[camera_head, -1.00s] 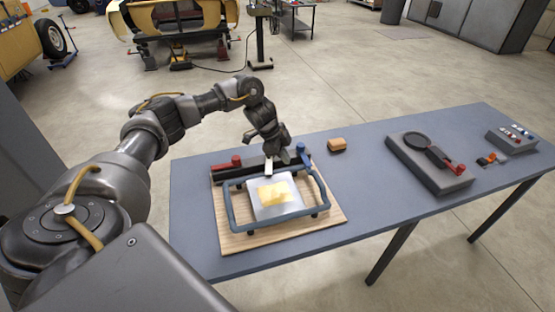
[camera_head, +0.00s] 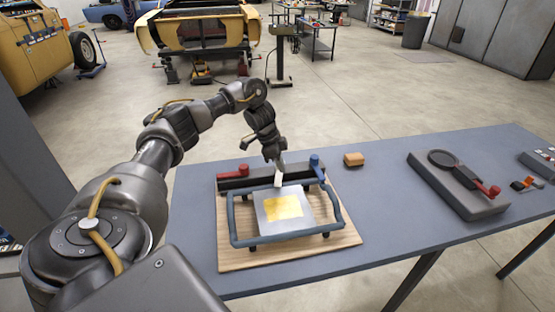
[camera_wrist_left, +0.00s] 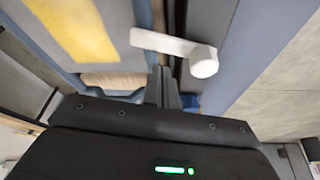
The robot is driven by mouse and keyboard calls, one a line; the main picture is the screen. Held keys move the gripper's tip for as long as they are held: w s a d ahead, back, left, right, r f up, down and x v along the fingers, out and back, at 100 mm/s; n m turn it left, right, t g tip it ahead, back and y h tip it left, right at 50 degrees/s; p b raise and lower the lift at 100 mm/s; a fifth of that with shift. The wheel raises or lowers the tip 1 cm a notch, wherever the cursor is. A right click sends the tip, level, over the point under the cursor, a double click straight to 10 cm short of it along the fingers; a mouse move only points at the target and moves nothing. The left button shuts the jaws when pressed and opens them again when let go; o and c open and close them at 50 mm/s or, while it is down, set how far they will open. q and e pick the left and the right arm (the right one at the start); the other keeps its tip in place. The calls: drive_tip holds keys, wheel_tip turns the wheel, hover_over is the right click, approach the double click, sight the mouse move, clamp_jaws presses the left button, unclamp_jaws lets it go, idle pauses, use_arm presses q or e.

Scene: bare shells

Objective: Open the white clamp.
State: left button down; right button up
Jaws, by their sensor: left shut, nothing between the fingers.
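The white clamp (camera_head: 278,179) is a short white lever at the middle of the black bar (camera_head: 262,182) on the fixture. In the left wrist view its white lever (camera_wrist_left: 165,43) lies across the picture, with a round knob at its right end. My left gripper (camera_head: 280,164) is shut and empty, just above and behind the lever in the head view. In the left wrist view its closed fingertips (camera_wrist_left: 164,72) point at the lever's underside near the knob. I cannot tell whether they touch it. My right gripper is not in view.
A blue tube frame (camera_head: 290,237) surrounds a grey plate with a yellow patch. A wooden block (camera_head: 353,159) and a grey fixture (camera_head: 463,190) stand to the right.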

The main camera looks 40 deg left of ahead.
sight(279, 172)
use_arm(q)
drive_tip(key=shift+x, duration=1.95)
